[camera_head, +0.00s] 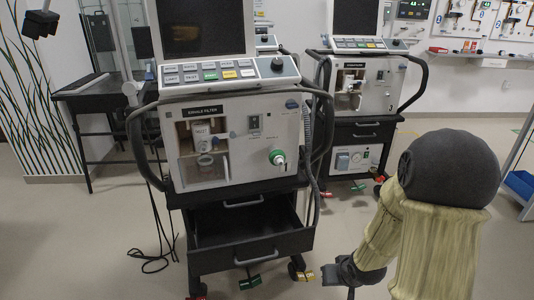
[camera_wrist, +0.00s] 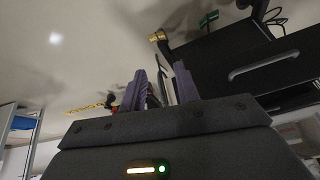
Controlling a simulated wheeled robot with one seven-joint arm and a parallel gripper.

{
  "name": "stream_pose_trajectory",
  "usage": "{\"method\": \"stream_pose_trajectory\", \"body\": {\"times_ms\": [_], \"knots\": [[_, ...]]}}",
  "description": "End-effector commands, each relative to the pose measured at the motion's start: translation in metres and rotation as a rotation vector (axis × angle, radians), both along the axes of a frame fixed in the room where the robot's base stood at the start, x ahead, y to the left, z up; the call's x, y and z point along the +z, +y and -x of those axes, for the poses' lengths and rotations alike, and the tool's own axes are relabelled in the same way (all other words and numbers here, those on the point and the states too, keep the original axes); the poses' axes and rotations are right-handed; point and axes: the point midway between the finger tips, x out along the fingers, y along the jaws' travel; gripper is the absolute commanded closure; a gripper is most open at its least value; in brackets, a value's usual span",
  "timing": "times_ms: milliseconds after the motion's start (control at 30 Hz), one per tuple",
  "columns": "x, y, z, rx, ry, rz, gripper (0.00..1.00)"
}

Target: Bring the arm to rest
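My arm comes in at the lower right of the head view, with a dark rounded joint and pale, tan-streaked links bent downward. My gripper (camera_head: 333,275) hangs low in front of the floor, to the right of the near ventilator cart's open drawer. In the wrist view my gripper (camera_wrist: 162,88) shows two dark purple-grey fingers with a narrow gap between them. I see nothing held there. A green light glows on its housing.
The near ventilator (camera_head: 235,140) stands on a black cart with its drawer (camera_head: 251,250) pulled out. A second ventilator (camera_head: 362,85) stands behind to the right. Cables (camera_head: 155,258) lie on the floor at left. A blue bin (camera_head: 520,184) sits at the right edge.

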Motion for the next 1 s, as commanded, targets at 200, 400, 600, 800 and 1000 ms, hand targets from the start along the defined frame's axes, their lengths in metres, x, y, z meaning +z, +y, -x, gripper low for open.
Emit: {"method": "stream_pose_trajectory", "body": {"times_ms": [200, 400, 600, 800, 1000], "knots": [[0.061, 0.003, 0.034, -0.037, 0.089, 0.105, 0.68], [0.095, 0.015, 0.066, -0.052, 0.163, 0.11, 0.68], [0.12, 0.031, 0.095, -0.048, 0.222, 0.079, 0.68], [0.15, 0.031, 0.097, -0.048, 0.232, 0.077, 0.68], [0.185, 0.031, 0.097, -0.048, 0.231, 0.078, 0.68]]}}
